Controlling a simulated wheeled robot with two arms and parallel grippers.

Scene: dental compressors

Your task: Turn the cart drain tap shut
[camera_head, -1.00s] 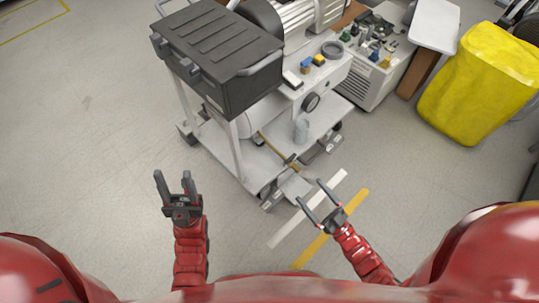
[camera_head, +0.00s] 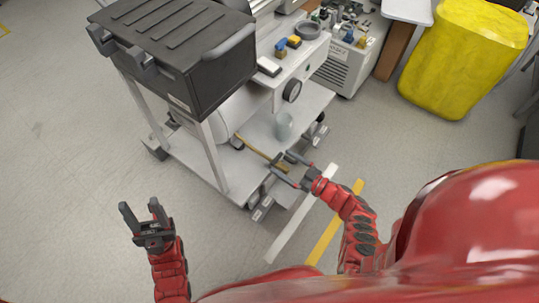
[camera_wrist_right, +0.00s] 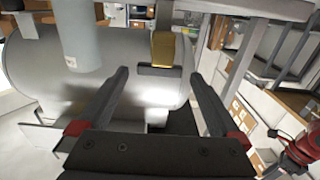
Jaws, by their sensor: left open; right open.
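The drain tap shows as a brass piece (camera_head: 256,149) low on the white cart (camera_head: 228,168), over its bottom shelf. In the right wrist view the brass body (camera_wrist_right: 164,48) comes from above and ends in a dark flat bar, seemingly the handle (camera_wrist_right: 155,70). My right gripper (camera_head: 282,164) is open at the tap's near end. In its wrist view the two fingers (camera_wrist_right: 159,77) stand apart, one on either side of the dark bar; I cannot tell whether they touch it. My left gripper (camera_head: 138,206) is open and empty over the floor, left of the cart.
A silver tank (camera_wrist_right: 125,65) lies behind the tap, with a grey cylindrical cup (camera_head: 283,126) beside it. A black case (camera_head: 180,50) sits on the cart top. A yellow bin (camera_head: 462,55) stands right. Floor in front is clear, with white and yellow stripes.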

